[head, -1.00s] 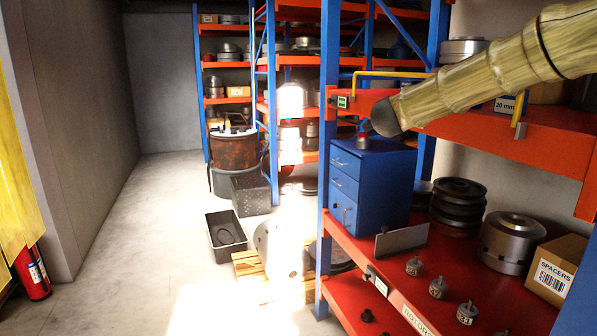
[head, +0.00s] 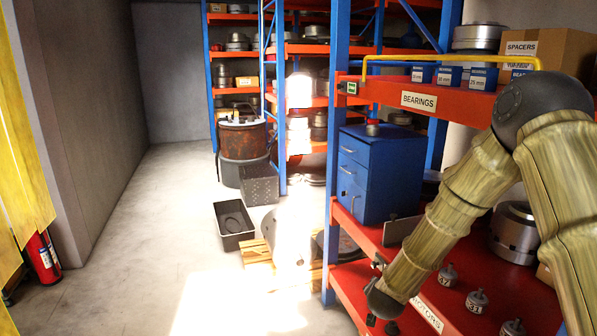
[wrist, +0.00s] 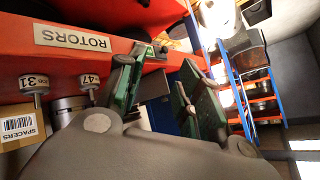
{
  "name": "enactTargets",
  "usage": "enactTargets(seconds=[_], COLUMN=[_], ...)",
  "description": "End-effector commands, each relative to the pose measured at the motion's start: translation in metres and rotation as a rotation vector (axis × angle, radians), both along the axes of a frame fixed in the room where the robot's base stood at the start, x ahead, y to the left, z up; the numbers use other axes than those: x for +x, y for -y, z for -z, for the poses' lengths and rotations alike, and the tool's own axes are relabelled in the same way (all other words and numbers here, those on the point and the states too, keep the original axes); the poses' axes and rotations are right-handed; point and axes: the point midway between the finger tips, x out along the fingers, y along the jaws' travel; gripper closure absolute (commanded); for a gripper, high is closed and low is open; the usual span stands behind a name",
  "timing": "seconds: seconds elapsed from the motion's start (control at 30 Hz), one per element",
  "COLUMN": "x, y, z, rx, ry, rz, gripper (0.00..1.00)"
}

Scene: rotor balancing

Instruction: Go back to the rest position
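My gripper (wrist: 165,62) shows in the wrist view with its two green-and-dark fingers spread apart. Nothing shows held between them. In the head view my arm bends at a dark joint at the right and slopes down to the left in front of the rack; the fingers do not show there. In the wrist view the gripper is near the red shelf edge with the ROTORS label (wrist: 72,39). Small weights marked 31 (wrist: 33,82) and 47 (wrist: 88,80) are to the left of the fingers.
The red shelf (head: 345,282) carries a blue drawer cabinet (head: 368,172), small weights (head: 476,301) and a metal rotor (head: 514,232). A yellow rail (head: 450,60) runs along the upper shelf.

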Motion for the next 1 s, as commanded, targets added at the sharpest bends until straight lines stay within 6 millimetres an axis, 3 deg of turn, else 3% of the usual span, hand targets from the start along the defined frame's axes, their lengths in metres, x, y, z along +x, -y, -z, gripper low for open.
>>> enactTargets(seconds=[0.03, 0.2, 0.37, 0.5, 0.8, 1.0], x=[-0.019, -0.084, -0.153, -0.22, -0.379, -0.468], y=[-0.002, -0.008, -0.011, -0.013, -0.013, -0.011], z=[0.028, 0.101, 0.162, 0.207, 0.276, 0.292], rx=[-0.018, -0.074, -0.116, -0.143, -0.17, -0.164], ry=[-0.044, -0.185, -0.321, -0.443, -0.71, -0.854], rz=[-0.03, -0.136, -0.241, -0.337, -0.558, -0.683], gripper=[0.65, 0.65, 0.65, 0.65, 0.65, 0.65])
